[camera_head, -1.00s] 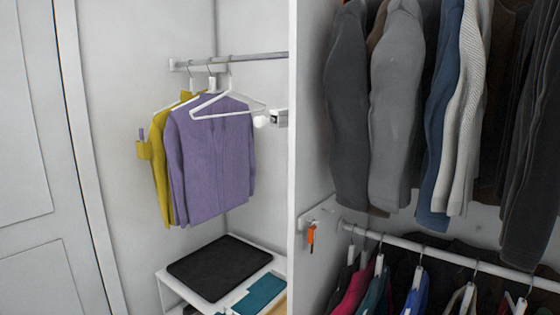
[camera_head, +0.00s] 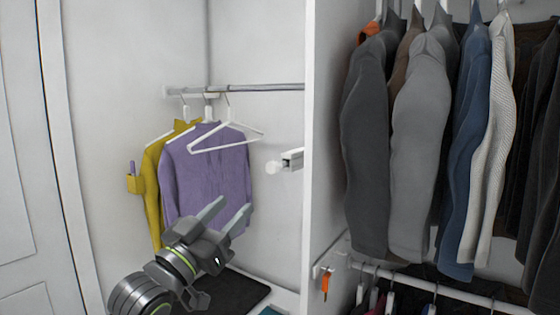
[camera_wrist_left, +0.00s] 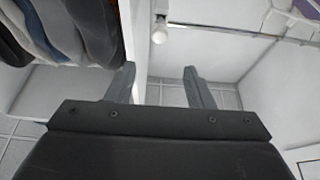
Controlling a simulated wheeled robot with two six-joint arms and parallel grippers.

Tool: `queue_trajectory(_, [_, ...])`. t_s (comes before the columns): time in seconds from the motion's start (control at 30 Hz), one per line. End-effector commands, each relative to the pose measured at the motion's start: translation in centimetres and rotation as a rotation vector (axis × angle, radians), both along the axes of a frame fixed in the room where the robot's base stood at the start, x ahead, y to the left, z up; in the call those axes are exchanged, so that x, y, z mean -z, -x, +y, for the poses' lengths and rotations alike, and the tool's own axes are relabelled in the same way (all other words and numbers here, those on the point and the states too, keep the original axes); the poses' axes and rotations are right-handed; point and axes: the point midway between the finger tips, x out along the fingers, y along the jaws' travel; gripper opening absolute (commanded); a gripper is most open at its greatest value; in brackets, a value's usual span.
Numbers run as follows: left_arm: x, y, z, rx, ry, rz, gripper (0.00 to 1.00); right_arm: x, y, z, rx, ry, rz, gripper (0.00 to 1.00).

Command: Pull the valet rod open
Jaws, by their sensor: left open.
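The valet rod shows as a white round knob (camera_head: 273,167) at the end of a short white housing (camera_head: 292,159) on the closet's middle partition. It appears pushed in, with the knob close to the housing. In the left wrist view the knob (camera_wrist_left: 159,37) is near the top, ahead of the fingers and roughly centred between them. My left gripper (camera_head: 233,206) is open and empty, below and left of the knob in the head view, apart from it. Its two fingers also show in the left wrist view (camera_wrist_left: 159,70). My right gripper is not in view.
A purple shirt (camera_head: 205,170), a yellow garment (camera_head: 152,190) and an empty white hanger (camera_head: 225,140) hang left of the knob on a metal rail (camera_head: 265,87). The white partition (camera_head: 318,120) stands right of it, with coats (camera_head: 420,140) beyond. A black mat (camera_head: 245,290) lies below.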

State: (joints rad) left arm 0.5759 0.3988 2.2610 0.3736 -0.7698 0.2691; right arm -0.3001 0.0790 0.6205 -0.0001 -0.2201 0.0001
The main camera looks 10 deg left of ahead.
Motion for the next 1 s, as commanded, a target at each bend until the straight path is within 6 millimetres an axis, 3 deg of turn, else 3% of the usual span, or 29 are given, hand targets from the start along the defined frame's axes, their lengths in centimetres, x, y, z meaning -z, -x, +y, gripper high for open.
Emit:
queue_trajectory(0.7, [-5.3,-11.4,-4.7,0.000,0.002,0.003,0.48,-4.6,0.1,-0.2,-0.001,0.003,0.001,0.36])
queue_trajectory(1.0, [-6.2,-13.9,-5.7,0.001,0.001,0.003,0.48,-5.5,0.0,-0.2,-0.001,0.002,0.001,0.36])
